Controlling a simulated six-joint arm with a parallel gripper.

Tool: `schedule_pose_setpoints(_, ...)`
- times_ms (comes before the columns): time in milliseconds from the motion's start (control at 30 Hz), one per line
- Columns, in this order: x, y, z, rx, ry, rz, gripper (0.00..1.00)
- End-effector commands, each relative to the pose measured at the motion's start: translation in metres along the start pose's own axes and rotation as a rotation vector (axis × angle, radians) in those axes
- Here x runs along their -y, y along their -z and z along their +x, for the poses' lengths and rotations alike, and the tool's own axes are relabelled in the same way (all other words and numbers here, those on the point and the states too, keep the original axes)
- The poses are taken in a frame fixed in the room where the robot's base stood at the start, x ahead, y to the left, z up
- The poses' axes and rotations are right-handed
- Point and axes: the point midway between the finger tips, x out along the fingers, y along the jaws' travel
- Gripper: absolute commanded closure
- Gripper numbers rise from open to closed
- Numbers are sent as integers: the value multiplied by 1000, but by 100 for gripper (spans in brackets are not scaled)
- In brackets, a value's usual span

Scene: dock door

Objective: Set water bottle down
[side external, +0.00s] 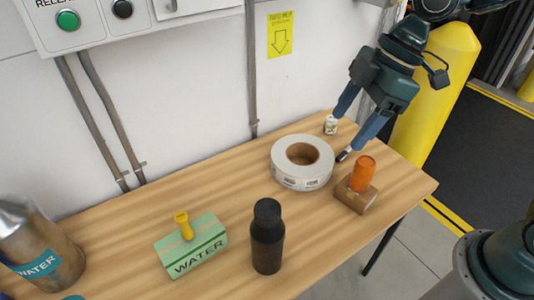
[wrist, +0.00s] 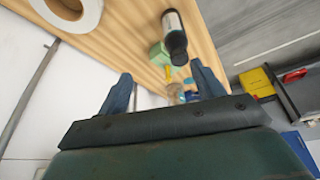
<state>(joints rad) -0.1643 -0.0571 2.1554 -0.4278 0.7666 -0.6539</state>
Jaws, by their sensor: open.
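A dark bottle with a black cap (side external: 267,238) stands upright near the table's front edge; it also shows in the wrist view (wrist: 174,35). I cannot tell which is the water bottle. My gripper (side external: 338,141) is open and empty at the table's right part, its fingers beside the white roll. It is well apart from both. In the wrist view my gripper (wrist: 161,76) also has nothing between its fingertips.
A green WATER block with a yellow handle (side external: 191,248) is left of the dark bottle. The wooden table (side external: 130,213) has bare stretches between them.

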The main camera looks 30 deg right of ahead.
Motion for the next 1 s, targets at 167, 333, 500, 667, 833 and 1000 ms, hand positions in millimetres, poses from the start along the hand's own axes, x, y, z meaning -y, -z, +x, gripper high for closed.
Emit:
schedule_pose_setpoints(167,8,-32,-33,11,-111,219,33)
schedule_pose_setpoints(333,20,-64,-58,6,-213,434,33)
schedule_pose_setpoints(500,35,-97,-78,-15,-311,654,33)
schedule_pose_setpoints(667,50,-126,-90,-47,-393,849,33)
schedule_pose_setpoints(833,62,-147,-96,-76,-449,995,33)
schedule_pose_setpoints(1000,67,-156,-98,-89,-471,1055,33)
